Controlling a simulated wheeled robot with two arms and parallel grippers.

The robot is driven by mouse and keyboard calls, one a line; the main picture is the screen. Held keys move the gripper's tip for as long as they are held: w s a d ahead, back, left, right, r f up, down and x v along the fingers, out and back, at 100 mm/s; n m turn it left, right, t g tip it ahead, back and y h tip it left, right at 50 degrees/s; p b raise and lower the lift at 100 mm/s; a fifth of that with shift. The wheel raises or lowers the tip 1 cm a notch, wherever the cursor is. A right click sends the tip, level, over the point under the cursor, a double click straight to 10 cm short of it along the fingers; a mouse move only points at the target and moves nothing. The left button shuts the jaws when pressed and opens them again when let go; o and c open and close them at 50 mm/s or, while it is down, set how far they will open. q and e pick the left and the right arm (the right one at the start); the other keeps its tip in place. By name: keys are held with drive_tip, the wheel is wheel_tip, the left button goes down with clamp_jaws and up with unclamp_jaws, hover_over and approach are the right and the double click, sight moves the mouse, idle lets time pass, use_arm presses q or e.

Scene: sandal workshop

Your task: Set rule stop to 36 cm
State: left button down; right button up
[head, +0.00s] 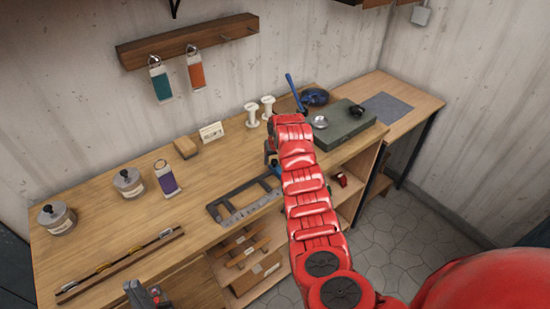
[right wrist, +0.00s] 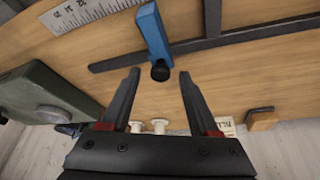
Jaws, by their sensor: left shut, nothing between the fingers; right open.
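The steel rule (head: 250,208) lies along the front of a dark frame (head: 228,191) on the bench; its marked end also shows in the right wrist view (right wrist: 85,12). The blue stop (right wrist: 152,30), with a black knob (right wrist: 160,72), sits at the rule; in the head view only a bit of blue (head: 276,171) shows beside my red right arm. My right gripper (right wrist: 159,74) is open, its fingertips on either side of the knob in the picture, with no clear contact. Its fingers are mostly hidden in the head view. My left gripper (head: 150,293) is shut and empty near the bench's front edge.
A grey-green case (head: 345,128) with small bowls stands right of my right arm. White spools (head: 252,115), a wooden block (head: 186,147) and a card (head: 211,132) stand behind the frame. Jars (head: 129,182) and a slim rod on a wooden strip (head: 120,265) are at left.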

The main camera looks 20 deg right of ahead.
clamp_jaws()
idle(0.3)
idle(1.1)
